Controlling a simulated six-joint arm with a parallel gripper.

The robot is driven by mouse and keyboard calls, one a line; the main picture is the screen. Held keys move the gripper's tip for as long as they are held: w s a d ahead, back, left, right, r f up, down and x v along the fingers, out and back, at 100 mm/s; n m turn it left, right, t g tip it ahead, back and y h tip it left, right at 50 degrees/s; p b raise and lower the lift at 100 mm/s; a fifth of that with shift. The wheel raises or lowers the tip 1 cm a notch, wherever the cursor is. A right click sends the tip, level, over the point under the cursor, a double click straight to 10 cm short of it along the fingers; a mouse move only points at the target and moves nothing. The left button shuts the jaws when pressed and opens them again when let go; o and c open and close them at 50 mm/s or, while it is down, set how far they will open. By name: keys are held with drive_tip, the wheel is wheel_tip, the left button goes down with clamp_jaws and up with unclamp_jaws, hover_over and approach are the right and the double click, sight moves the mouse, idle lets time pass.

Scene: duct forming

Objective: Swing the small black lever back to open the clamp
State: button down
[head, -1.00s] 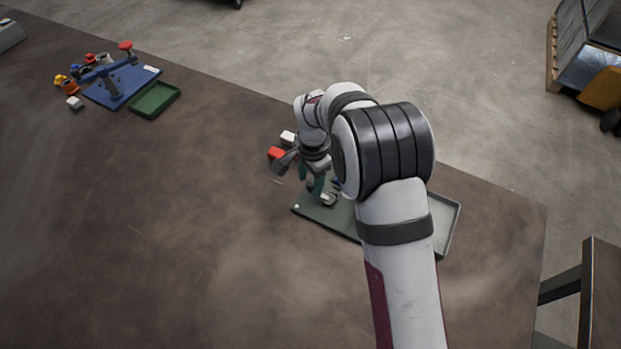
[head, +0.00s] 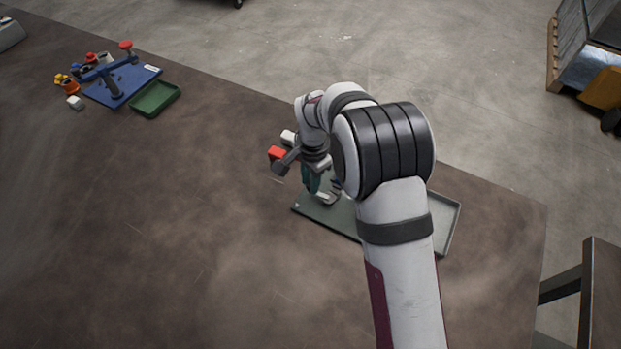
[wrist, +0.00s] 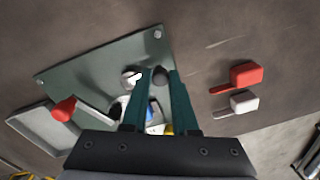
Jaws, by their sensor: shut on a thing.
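The clamp fixture stands on a green plate (wrist: 85,68), which also shows in the head view (head: 335,213). In the wrist view, the small black lever's dark rounded end (wrist: 160,76) sits between the teal fingertips of my gripper (wrist: 159,74). The gripper is shut on it. A pale metal part (wrist: 131,78) is just left of the fingers. A red-tipped handle (wrist: 64,109) extends to the left. In the head view, my gripper (head: 312,182) is over the plate's left part. My arm and fingers hide much of the clamp.
A grey tray (head: 452,225) adjoins the plate's right side. A blue fixture (head: 125,83) and green tray (head: 155,99) are far left. The table's left middle is clear.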

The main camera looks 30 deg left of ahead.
drive_tip(key=n, duration=0.1)
drive_tip(key=s+n, duration=0.1)
drive_tip(key=n, duration=0.2)
drive_tip(key=shift+s+d, duration=0.25)
drive_tip(key=shift+s, duration=0.15)
drive_tip(key=n, duration=0.1)
drive_tip(key=s+n, duration=0.1)
drive_tip(key=n, duration=0.1)
drive_tip(key=d+n, duration=0.1)
drive_tip(key=shift+s+d+n, duration=0.1)
drive_tip(key=shift+s+n, duration=0.15)
drive_tip(key=shift+n, duration=0.15)
drive_tip(key=n, duration=0.1)
drive_tip(key=d+n, duration=0.1)
drive_tip(key=n, duration=0.1)
drive_tip(key=s+n, duration=0.1)
drive_tip(key=shift+d+n+g, duration=0.3)
drive_tip(key=shift+s+d+n, duration=0.1)
drive_tip(key=shift+d+n, duration=0.35)
drive_tip(key=shift+n, duration=0.55)
drive_tip(key=shift+d+n, duration=0.4)
drive_tip(key=shift+n, duration=0.6)
drive_tip(key=shift+d, duration=0.1)
drive_tip(key=c, duration=0.7)
unclamp_jaws()
